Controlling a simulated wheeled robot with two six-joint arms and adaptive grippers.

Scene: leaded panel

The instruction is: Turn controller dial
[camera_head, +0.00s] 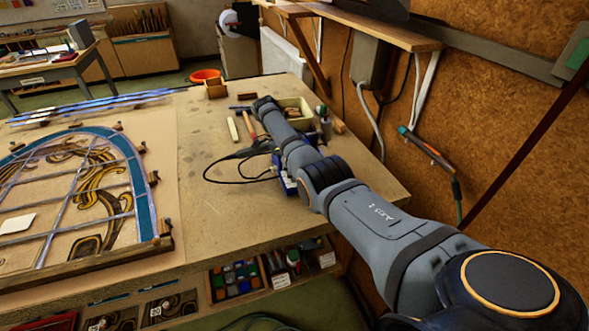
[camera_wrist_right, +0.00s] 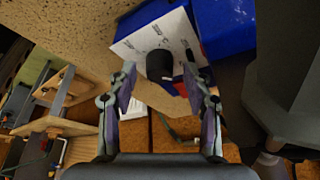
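The controller is a blue box (camera_head: 279,174) on the workbench, mostly hidden behind my right arm in the head view. In the right wrist view its blue casing (camera_wrist_right: 225,24) and white printed face show, with a black round dial (camera_wrist_right: 160,65) on the face. My right gripper (camera_wrist_right: 158,74) is open, with one fingertip on each side of the dial. A gap shows between each fingertip and the dial, and I see no contact. How far the fingertips reach along the dial I cannot tell. My left gripper is not in view.
The workbench (camera_head: 205,190) carries a leaded glass panel (camera_head: 80,190) at left. A black cable (camera_head: 222,181) loops left of the controller. Hand tools and a small bin (camera_head: 297,110) stand behind it. The corkboard wall is close at right.

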